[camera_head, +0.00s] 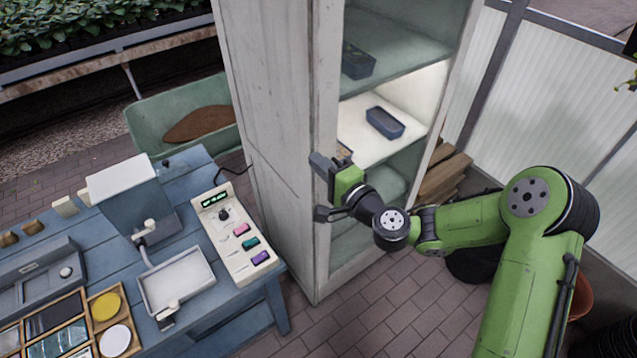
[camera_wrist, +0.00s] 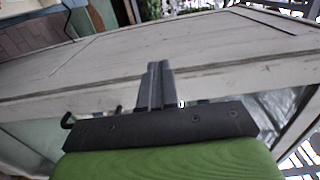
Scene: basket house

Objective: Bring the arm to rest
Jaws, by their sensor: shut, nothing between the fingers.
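My green arm reaches in from the right in the head view. My gripper (camera_head: 318,190) is beside the front edge of the tall white cabinet (camera_head: 275,130), at the height of its shelves. In the wrist view my gripper (camera_wrist: 155,75) is shut, its two dark fingers together with nothing between them. The cabinet's pale wooden side (camera_wrist: 200,50) fills much of the wrist view just beyond the fingertips. I cannot tell whether the fingers touch it.
A blue table (camera_head: 265,292) on the left carries a white control panel (camera_head: 235,235), a tray (camera_head: 178,280) and a boxy device (camera_head: 130,195). Blue bins (camera_head: 385,123) sit on the cabinet shelves. Brick floor (camera_head: 370,325) lies open in front.

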